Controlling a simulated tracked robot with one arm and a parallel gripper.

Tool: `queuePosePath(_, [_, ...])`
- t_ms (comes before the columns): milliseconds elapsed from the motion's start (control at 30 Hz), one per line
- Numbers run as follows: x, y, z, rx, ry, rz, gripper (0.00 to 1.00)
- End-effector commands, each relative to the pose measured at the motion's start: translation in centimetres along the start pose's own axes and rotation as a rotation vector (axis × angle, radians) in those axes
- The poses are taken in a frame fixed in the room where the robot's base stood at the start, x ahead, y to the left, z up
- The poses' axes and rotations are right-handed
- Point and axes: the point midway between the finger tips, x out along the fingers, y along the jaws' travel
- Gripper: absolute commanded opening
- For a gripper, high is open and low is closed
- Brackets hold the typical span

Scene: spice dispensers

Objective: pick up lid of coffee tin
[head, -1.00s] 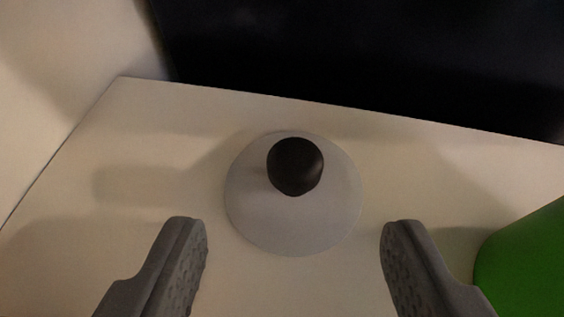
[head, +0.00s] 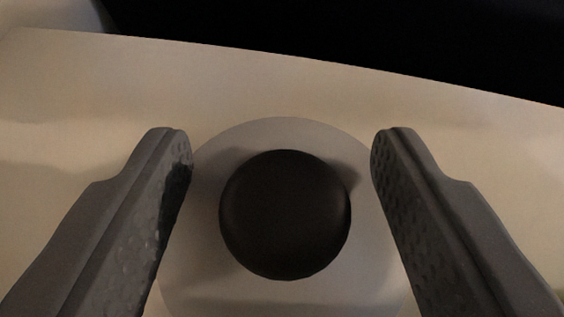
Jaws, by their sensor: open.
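The lid (head: 283,134) is a pale grey disc with a round black knob (head: 285,214) on top. It lies on the pale surface in the middle of the head view, and its near edge runs to the bottom of the picture. My gripper (head: 281,140) is open, with one dark grey finger to the left of the knob and one to the right. There is a gap between the knob and each finger. The fingers overlap the lid's sides in the picture. I see no tin body in this view.
The pale surface (head: 180,75) is clear around the lid. A dark black area (head: 350,30) lies beyond its far edge. A pale wall-like shape (head: 50,12) shows at the top left.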

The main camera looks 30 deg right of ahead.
Motion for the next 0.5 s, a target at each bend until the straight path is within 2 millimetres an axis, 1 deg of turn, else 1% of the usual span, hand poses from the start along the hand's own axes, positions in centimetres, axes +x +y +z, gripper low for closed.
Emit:
queuePosePath(267, [0.22, -0.01, -0.04, 0.000, 0.001, 0.000, 0.54])
queuePosePath(300, [0.21, -0.01, -0.04, 0.001, 0.001, 0.000, 0.48])
queuePosePath(333, [0.21, -0.02, -0.04, 0.001, 0.000, 0.000, 0.40])
queuePosePath(433, [0.20, -0.02, -0.04, 0.001, 0.000, 0.000, 0.12])
queuePosePath(467, [0.20, -0.02, -0.03, 0.001, 0.000, 0.000, 0.06])
queuePosePath(500, [0.20, -0.02, -0.03, 0.001, 0.000, 0.000, 0.06])
